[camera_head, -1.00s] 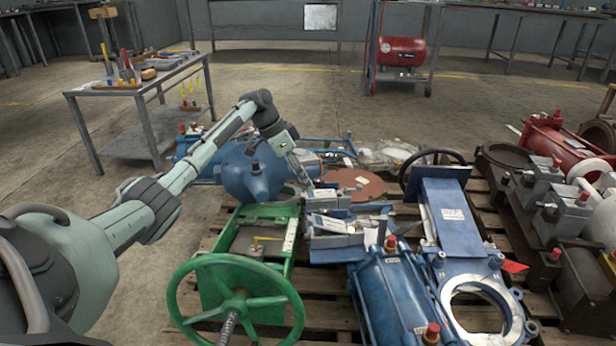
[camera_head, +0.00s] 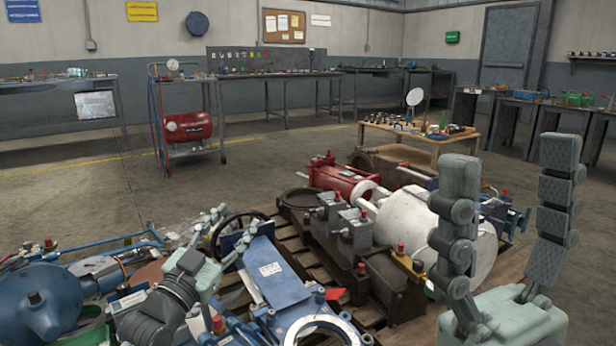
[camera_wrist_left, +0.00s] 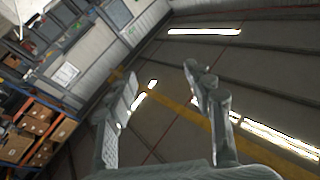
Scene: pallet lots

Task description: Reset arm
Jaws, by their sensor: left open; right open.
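My left gripper (camera_head: 236,222) is low in the head view, left of centre, in front of the pallet parts, with its two fingers spread and pointing up and away. Its fingers also show in the left wrist view (camera_wrist_left: 160,80), apart with nothing between them. My right gripper (camera_head: 508,150) stands large at the lower right of the head view. Its two fingers point up, wide apart, with nothing between them. I cannot tell how far either gripper is from the parts behind it.
A wooden pallet holds a blue gate valve (camera_head: 268,272), a dark handwheel (camera_head: 238,228), a red cylinder (camera_head: 340,180) and a white cylinder (camera_head: 470,240). A low wooden table (camera_head: 436,143) stands behind. Open floor lies beyond the pallet. Shelves with boxes (camera_wrist_left: 38,125) show in the wrist view.

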